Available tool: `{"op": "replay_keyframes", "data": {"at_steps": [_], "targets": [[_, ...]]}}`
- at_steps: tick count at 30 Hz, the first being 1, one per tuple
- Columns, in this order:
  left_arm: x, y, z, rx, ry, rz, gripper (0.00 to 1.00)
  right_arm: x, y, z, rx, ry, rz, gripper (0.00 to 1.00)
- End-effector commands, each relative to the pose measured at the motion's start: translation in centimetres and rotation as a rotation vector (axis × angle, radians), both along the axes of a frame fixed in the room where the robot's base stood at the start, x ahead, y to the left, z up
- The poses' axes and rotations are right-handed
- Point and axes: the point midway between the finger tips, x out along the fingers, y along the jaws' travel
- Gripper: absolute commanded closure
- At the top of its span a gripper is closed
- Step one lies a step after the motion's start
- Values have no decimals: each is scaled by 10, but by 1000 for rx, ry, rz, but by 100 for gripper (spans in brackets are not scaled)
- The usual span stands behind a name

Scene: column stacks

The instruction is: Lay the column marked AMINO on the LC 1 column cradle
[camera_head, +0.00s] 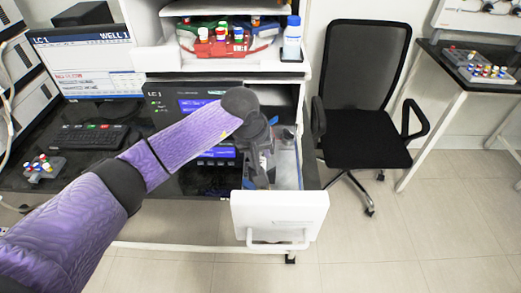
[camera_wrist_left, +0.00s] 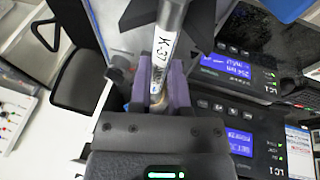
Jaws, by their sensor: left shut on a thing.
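In the left wrist view the gripper (camera_wrist_left: 160,88) is shut on a silver column (camera_wrist_left: 172,18). Its white label shows what looks like "K-37"; I cannot read AMINO on it. The column runs up and slightly right out of the fingers, and its lower end is hidden between them. In the head view the arm and gripper mostly hide the column. I cannot make out the LC 1 column cradle. My right gripper is not in view.
A monitor (camera_head: 90,60) and keyboard (camera_head: 90,137) stand at the left, with a vial rack (camera_head: 43,168) nearby. A black chair (camera_head: 363,140) stands right of the drawer, with open floor in front.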

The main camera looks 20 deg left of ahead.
Motion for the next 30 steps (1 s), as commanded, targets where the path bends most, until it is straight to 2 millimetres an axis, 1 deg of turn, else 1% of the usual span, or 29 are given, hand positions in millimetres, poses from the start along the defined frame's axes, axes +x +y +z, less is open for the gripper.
{"op": "replay_keyframes", "data": {"at_steps": [16, 17, 18, 20, 21, 22, 28, 30], "targets": [[0, 0, -9, 0, 0, 0, 100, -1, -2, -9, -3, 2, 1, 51], [0, 0, -8, 0, 0, 0, 74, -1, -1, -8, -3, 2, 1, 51], [0, 0, -8, 0, 0, 0, 65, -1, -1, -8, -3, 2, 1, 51], [0, 0, -8, 0, 0, 0, 53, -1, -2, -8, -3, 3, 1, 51], [0, 0, -8, 0, 0, 0, 44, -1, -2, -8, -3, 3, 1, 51], [0, 0, -8, 0, 0, 0, 38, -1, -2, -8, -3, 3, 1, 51], [0, 0, -8, 1, 1, 0, 37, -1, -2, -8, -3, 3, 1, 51], [-1, 0, -5, 0, 0, 0, 37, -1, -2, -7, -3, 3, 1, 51]]}}
